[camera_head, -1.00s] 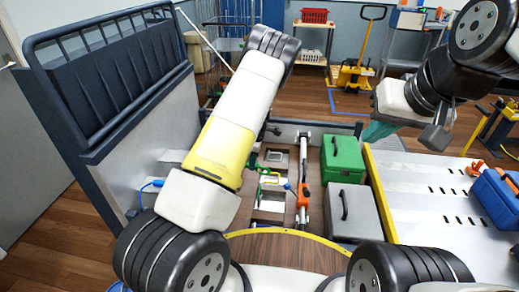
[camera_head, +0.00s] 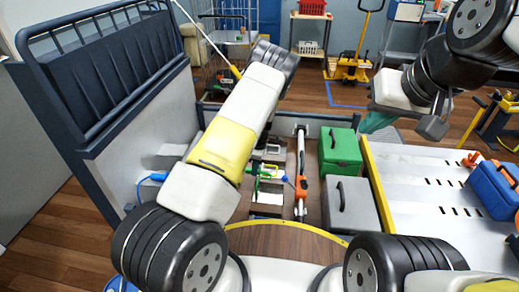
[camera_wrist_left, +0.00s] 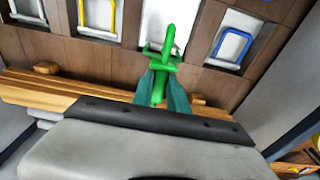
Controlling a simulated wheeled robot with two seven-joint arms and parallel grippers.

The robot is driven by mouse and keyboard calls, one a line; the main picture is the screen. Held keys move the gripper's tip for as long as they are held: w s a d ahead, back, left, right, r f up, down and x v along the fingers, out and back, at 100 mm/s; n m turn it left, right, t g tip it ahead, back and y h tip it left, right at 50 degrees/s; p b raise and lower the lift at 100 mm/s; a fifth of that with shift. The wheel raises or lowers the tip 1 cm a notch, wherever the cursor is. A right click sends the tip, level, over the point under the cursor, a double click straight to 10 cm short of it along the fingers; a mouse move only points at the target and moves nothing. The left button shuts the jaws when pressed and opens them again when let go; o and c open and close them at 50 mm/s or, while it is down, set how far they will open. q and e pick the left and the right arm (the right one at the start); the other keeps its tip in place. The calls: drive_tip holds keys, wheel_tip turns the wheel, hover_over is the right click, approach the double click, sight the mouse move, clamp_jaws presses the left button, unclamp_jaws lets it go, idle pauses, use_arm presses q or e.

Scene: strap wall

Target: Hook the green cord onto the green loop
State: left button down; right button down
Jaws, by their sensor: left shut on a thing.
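My left gripper (camera_wrist_left: 162,88) shows in the left wrist view with its teal fingers shut on the green cord's hook end (camera_wrist_left: 167,42). The hook points up and away from the fingers, in front of a white plate on the wooden wall. I cannot tell the green loop apart from the hook here, or whether they touch. In the head view the green hook end (camera_head: 253,182) shows just right of my left forearm, which hides most of the gripper. My right gripper (camera_head: 378,122) hangs at the right, away from the wall; its finger opening is unclear.
A yellow loop (camera_wrist_left: 82,16) and a blue loop (camera_wrist_left: 232,46) stand on plates either side of the hook. A wooden bar (camera_wrist_left: 62,88) runs below. A green case (camera_head: 340,148), a grey case (camera_head: 350,205) and an orange-handled strap (camera_head: 301,187) lie right of it.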

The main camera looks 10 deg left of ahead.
sight(250, 173)
use_arm(q)
drive_tip(key=shift+d+f, duration=0.1)
drive_tip(key=shift+f, duration=2.05)
drive_tip(key=shift+a, duration=0.4)
drive_tip(key=shift+a, duration=1)
drive_tip(key=shift+a, duration=0.2)
drive_tip(key=shift+a, duration=0.7)
drive_tip(key=c, duration=1.2)
unclamp_jaws()
